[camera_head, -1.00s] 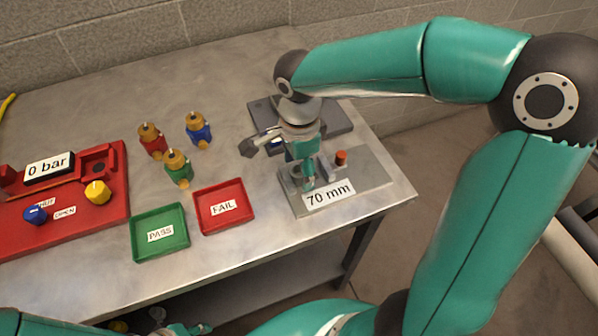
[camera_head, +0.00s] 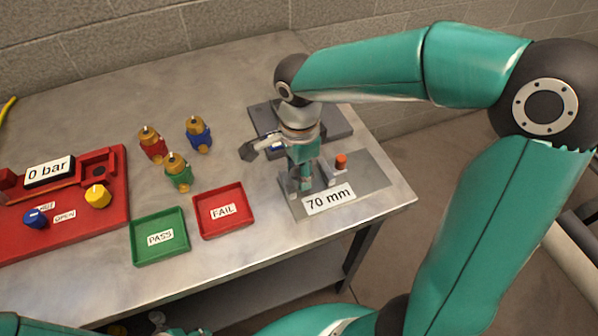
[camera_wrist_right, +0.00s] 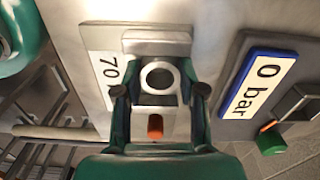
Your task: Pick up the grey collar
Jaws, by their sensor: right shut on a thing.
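The grey collar (camera_wrist_right: 158,78) shows in the right wrist view as a ring with a dark round hole. It sits between the two fingers of my right gripper (camera_wrist_right: 160,93), which is shut on it. In the head view my right gripper (camera_head: 303,181) points down over the grey fixture labelled 70 mm (camera_head: 370,178) and hides the collar there. I cannot tell whether the collar touches the fixture. My left gripper is not clearly in view.
An orange-capped pin (camera_head: 341,161) stands on the fixture beside my gripper. A dark base (camera_head: 336,122) lies behind it. To the left are a red FAIL tray (camera_head: 245,229), a green PASS tray (camera_head: 180,255), several brass-topped valves (camera_head: 177,172) and a red test stand (camera_head: 100,228).

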